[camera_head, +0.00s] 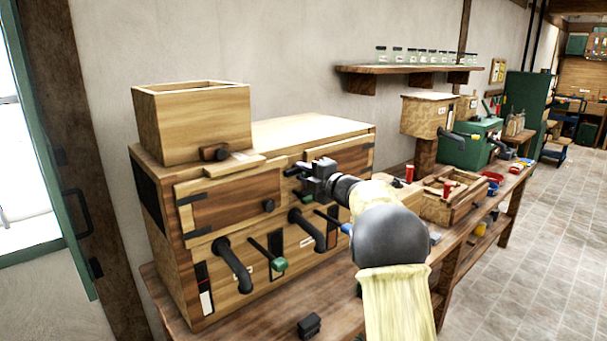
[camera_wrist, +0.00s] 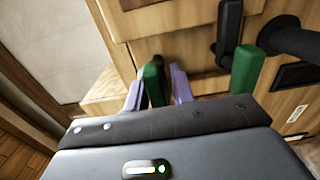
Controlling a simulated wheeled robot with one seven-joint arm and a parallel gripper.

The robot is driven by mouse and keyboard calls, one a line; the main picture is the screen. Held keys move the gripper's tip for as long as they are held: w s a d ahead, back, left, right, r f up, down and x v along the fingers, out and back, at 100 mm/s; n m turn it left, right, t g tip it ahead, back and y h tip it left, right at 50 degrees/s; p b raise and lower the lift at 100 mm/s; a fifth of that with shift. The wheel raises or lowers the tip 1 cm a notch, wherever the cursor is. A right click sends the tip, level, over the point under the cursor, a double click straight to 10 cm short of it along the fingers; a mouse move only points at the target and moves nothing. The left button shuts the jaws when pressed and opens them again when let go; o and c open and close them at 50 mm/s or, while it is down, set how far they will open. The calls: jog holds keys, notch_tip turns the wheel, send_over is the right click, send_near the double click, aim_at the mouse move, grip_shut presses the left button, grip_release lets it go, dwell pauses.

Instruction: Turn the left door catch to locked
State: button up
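The wooden cabinet (camera_head: 185,255) stands on the bench. Its left door (camera_head: 235,203) looks closed, with a dark round knob (camera_head: 268,206) near its right edge. My gripper (camera_head: 297,172) is at the cabinet front, by the gap between the left door and the right door (camera_head: 345,155). It covers that area, so I cannot make out the left door's catch or how it is turned. In the wrist view, two lilac fingertips (camera_wrist: 157,90) stand apart with a green block (camera_wrist: 152,78) seen between them. I cannot tell whether they press on it.
Below the doors, black curved spouts (camera_head: 233,265) and green-tipped levers (camera_head: 278,264) stick out. One green grip (camera_wrist: 247,68) is close to the right of my fingers. A wooden hopper (camera_head: 195,125) sits on top. A small black block (camera_head: 309,325) lies on the bench.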

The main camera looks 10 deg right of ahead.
jog(key=shift+o, duration=0.7)
jog(key=shift+d, duration=0.1)
jog(key=b+v, duration=0.3)
jog(key=v, duration=1.4)
jog(key=shift+s, duration=0.25)
jog(key=shift+w+f, duration=0.1)
